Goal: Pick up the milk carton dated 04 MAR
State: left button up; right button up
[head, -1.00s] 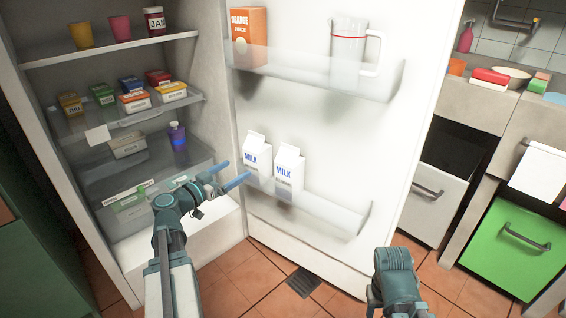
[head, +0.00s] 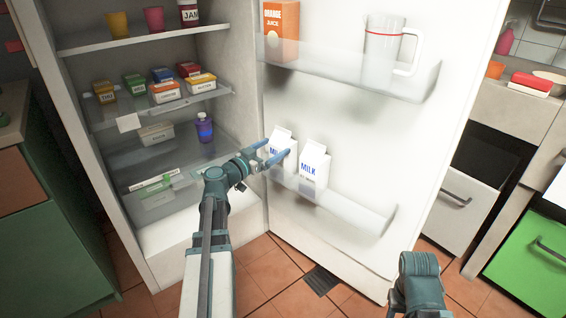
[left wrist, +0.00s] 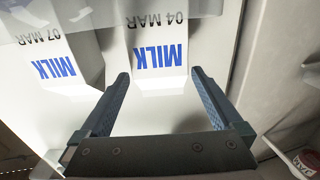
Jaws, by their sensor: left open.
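Two white milk cartons with blue MILK lettering stand side by side in the lower door shelf of the open fridge. In the left wrist view, the carton dated 04 MAR (left wrist: 160,48) is between and beyond the fingers, its print upside down; the carton dated 07 MAR (left wrist: 65,60) is to its left. In the head view the 04 MAR carton (head: 283,137) is the left one, partly covered by my gripper, and the 07 MAR carton (head: 314,165) is the right one. My left gripper (head: 277,150) is open and empty, in front of the 04 MAR carton.
The clear door shelf (head: 350,214) has a raised front wall. Above it, another door shelf holds an orange juice carton (head: 281,30) and a pitcher (head: 383,45). Fridge shelves on the left hold small boxes and a purple bottle (head: 204,128). My right arm shows at the bottom.

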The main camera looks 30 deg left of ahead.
aim_at(283, 141)
pick_arm(q)
jog(key=w, duration=0.3)
jog(key=w+d, duration=0.1)
jog(key=w, duration=0.1)
jog(key=shift+r, duration=0.2)
grip_shut()
dwell(0.4)
